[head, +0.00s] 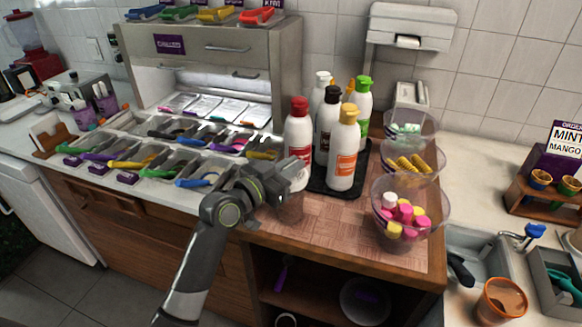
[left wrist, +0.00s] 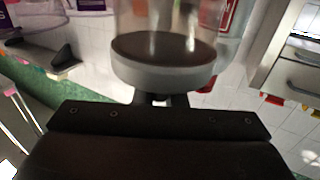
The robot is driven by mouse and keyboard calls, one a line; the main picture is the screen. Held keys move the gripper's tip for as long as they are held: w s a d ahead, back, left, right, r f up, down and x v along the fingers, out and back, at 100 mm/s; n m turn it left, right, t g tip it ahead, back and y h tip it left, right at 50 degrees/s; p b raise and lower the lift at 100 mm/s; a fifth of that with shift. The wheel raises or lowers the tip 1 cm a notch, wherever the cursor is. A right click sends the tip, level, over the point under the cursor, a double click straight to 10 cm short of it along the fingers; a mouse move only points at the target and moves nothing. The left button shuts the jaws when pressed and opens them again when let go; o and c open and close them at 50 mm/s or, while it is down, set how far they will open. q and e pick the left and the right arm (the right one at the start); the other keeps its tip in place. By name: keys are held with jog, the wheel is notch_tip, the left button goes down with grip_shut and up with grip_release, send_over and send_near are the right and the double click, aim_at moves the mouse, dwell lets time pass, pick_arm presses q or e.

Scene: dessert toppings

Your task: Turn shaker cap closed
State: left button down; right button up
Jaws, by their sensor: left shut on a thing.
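The shaker (head: 290,209) stands on the wooden counter near its front edge, with a clear body and a pale grey cap (head: 298,177) at the top. My left gripper (head: 283,184) reaches in from the left at cap height and is shut on the shaker; its fingertips are partly hidden. In the left wrist view, the shaker's clear body (left wrist: 165,18) shows, with dark brown contents inside. A grey round cap (left wrist: 163,78) sits against it, close to my gripper (left wrist: 160,103). I cannot tell how tightly the cap sits. My right gripper is not in view.
Several sauce bottles (head: 342,150) stand on a black tray (head: 330,188) just behind the shaker. Clear bowls (head: 378,215) with toppings are stacked to the right. Topping bins with coloured scoops (head: 190,155) lie to the left. Some wooden counter (head: 330,235) is free in front.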

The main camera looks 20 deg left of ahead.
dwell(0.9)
pick_arm(q)
jog(key=c, duration=1.5)
grip_release()
jog(key=shift+s, duration=0.1)
jog(key=shift+s+a, duration=0.25)
jog(key=shift+s, duration=0.05)
jog(key=shift+b+v, duration=0.95)
jog(key=shift+v, duration=7.3)
